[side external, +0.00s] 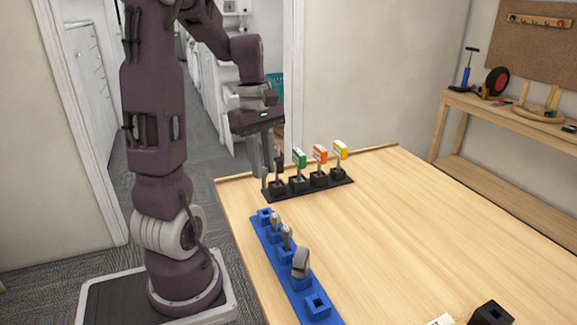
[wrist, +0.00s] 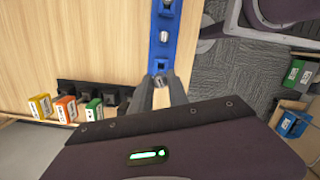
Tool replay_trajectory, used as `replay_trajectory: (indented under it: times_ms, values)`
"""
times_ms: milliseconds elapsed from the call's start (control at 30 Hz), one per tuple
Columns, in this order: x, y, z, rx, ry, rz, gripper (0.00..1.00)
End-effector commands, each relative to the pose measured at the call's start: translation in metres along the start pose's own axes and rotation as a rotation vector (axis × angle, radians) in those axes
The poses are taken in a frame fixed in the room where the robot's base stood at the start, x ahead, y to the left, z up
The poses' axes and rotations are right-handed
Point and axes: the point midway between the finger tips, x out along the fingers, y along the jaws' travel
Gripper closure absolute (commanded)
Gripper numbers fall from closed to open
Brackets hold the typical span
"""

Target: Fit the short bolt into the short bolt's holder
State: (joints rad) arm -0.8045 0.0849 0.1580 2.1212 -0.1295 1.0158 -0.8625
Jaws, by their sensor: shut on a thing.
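My gripper (side external: 266,176) points down above the far end of the blue rack (side external: 262,231), left of the black rack. In the wrist view its fingers (wrist: 160,94) are closed on a small grey metal piece (wrist: 158,81), apparently the short bolt, mostly hidden between them. The side view does not show the bolt clearly. The blue rack's end holder (side external: 265,215) looks empty. It also shows in the wrist view (wrist: 160,68), just ahead of the fingers.
A black rack (side external: 312,190) with green (side external: 299,158), orange (side external: 320,153) and yellow (side external: 341,149) tagged pieces stands close to the right of my gripper. A black block (side external: 491,313) sits at the lower right. The table's middle (side external: 400,220) is clear.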

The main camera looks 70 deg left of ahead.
Motion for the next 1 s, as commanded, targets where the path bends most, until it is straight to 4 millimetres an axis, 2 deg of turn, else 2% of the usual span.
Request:
replay_trajectory:
  times_ms: [267, 700, 1000]
  values:
    - [0.003, 0.001, 0.001, -0.001, 0.001, 0.007, 1.0]
    - [0.05, 0.001, -0.005, -0.002, -0.001, 0.005, 1.0]
    - [0.058, 0.001, -0.006, -0.001, 0.001, 0.007, 1.0]
